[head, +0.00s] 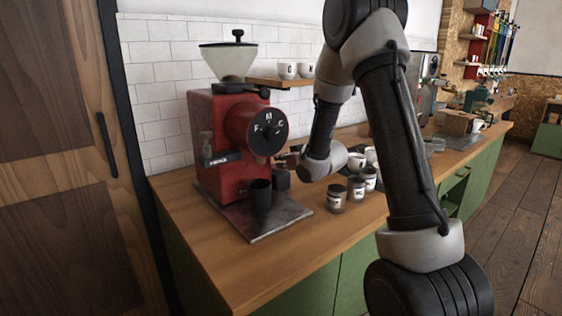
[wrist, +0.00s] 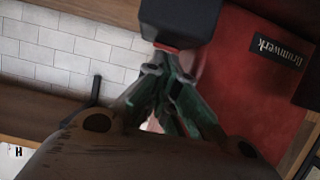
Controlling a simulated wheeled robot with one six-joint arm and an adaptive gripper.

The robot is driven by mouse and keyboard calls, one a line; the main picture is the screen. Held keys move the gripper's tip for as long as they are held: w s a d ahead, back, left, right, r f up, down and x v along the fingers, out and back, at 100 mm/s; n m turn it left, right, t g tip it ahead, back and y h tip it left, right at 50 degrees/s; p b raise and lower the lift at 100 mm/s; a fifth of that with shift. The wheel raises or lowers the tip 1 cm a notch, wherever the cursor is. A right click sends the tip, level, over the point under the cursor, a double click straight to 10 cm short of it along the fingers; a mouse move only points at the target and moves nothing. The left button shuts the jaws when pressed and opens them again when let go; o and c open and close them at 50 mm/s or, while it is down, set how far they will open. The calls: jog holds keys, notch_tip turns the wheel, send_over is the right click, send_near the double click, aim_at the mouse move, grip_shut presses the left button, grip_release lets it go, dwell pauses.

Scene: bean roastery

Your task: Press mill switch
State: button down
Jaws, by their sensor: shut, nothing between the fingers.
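The red mill (head: 225,150) stands on the counter at the left in the head view, with a round F-M-C dial (head: 268,130) on its front. In the wrist view its red body (wrist: 250,85) with a "Brunwerk" label fills the right side. A black block (wrist: 180,18) with a red strip on its lower edge is at the top centre of the wrist view; I cannot tell for sure that it is the switch. My gripper (wrist: 165,72) is shut and empty, its greenish fingertips just below the block. I cannot tell whether they touch it. My arm partly hides this area in the head view.
Several labelled jars (head: 337,197) and white cups stand on the wooden counter (head: 300,262) to the right, close to my arm. A small shelf (head: 282,82) with cups hangs above.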

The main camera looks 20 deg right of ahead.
jog(key=shift+s+d+f, duration=0.1)
jog(key=shift+s+f, duration=0.05)
jog(key=shift+f, duration=0.2)
jog(key=shift+r, duration=0.2)
jog(key=shift+r, duration=0.65)
jog(key=shift+r, duration=0.1)
